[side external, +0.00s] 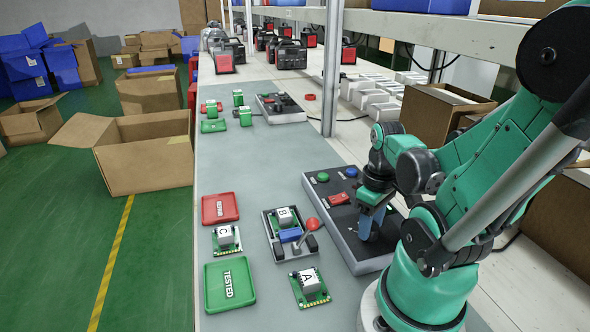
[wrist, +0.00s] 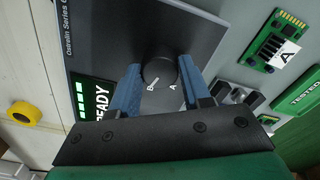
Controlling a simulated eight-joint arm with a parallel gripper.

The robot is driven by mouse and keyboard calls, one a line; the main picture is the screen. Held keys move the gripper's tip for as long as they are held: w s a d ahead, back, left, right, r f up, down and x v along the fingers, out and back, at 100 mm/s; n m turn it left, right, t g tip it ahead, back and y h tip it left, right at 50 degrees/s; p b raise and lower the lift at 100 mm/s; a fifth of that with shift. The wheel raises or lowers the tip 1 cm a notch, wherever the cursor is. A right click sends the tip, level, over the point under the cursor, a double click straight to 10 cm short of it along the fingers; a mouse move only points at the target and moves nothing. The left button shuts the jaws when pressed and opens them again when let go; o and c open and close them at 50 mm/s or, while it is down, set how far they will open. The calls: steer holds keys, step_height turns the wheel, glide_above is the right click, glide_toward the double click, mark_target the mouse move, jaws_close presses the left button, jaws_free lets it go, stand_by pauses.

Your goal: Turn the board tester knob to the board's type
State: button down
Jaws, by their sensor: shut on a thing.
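The board tester (side external: 340,215) is a dark panel on the grey bench. In the wrist view its panel (wrist: 190,25) carries a black round knob (wrist: 160,71) with letters B and A below it. My gripper (wrist: 158,66) has its blue fingers shut on the knob, one on each side. In the side external view my gripper (side external: 372,224) reaches down onto the tester and hides the knob. A green board with a white block marked B (side external: 285,217) sits in the grey fixture (side external: 271,240) beside the tester.
Boards marked C (side external: 226,238) and A (side external: 310,287) lie left of and below the fixture. A red tray (side external: 220,208) and a green TESTED tray (side external: 230,285) lie to the left. The tester screen (wrist: 95,97) reads READY. A red-knobbed lever (side external: 312,225) stands by the fixture.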

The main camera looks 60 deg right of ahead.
steer(key=shift+n, duration=1.6)
steer(key=shift+c, duration=2)
jaws_free()
steer(key=shift+r, duration=0.15)
steer(key=shift+r, duration=2.65)
